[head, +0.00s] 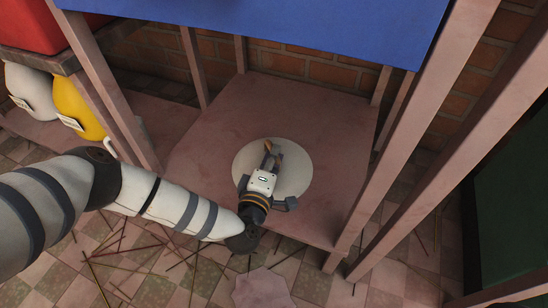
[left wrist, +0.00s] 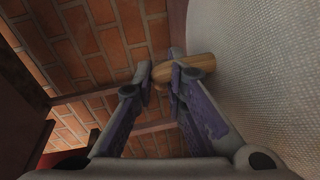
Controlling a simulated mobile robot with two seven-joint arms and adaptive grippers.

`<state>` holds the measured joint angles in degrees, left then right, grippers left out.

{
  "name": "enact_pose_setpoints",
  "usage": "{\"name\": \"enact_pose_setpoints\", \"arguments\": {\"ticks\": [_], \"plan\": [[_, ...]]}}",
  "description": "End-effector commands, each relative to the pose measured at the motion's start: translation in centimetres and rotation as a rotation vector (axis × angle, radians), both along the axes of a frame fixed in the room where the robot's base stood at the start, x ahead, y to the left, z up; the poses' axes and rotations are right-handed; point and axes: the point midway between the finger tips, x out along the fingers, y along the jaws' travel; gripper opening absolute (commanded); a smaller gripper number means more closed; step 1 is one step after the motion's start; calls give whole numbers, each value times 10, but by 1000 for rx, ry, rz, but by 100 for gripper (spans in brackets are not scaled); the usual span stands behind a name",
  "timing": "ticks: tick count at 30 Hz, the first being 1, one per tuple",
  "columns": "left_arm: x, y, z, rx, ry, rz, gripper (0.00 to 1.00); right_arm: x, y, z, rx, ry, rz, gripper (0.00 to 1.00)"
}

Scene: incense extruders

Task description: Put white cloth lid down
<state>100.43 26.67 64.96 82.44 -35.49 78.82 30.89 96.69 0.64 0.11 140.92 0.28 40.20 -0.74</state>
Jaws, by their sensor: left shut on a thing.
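The white cloth lid (head: 298,173) is a pale round disc. In the head view it shows over the lower shelf board of the wooden frame; I cannot tell whether it touches the board. My left gripper (head: 271,152) is over the middle of the lid and hides part of it. In the left wrist view its fingers (left wrist: 158,85) are closed on the lid's light wooden handle (left wrist: 188,68). The lid's white woven surface (left wrist: 262,65) fills the right side of that view. My right gripper is in neither view.
The reddish shelf board (head: 300,105) is otherwise bare. Wooden posts (head: 420,125) stand around it, under a blue panel (head: 270,25). A white container (head: 32,88) and a yellow one (head: 78,108) are at left. Thin sticks (head: 120,245) litter the tiled floor.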

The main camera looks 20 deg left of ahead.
Motion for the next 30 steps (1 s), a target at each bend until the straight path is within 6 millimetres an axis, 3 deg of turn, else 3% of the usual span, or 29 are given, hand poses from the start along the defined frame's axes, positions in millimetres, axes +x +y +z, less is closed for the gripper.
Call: {"name": "enact_pose_setpoints", "arguments": {"ticks": [5, 6, 9, 19, 30], "plan": [[0, 0, -2, 0, -1, 0, 0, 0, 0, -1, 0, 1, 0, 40], [0, 0, -3, 0, 0, 0, 14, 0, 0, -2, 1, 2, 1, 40], [0, 0, -2, 0, 0, 1, 32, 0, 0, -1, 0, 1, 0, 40], [-2, 0, 4, 1, -1, 1, 32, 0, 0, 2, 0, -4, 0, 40], [-92, -8, 18, 0, -2, -1, 32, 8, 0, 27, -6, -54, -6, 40]]}}
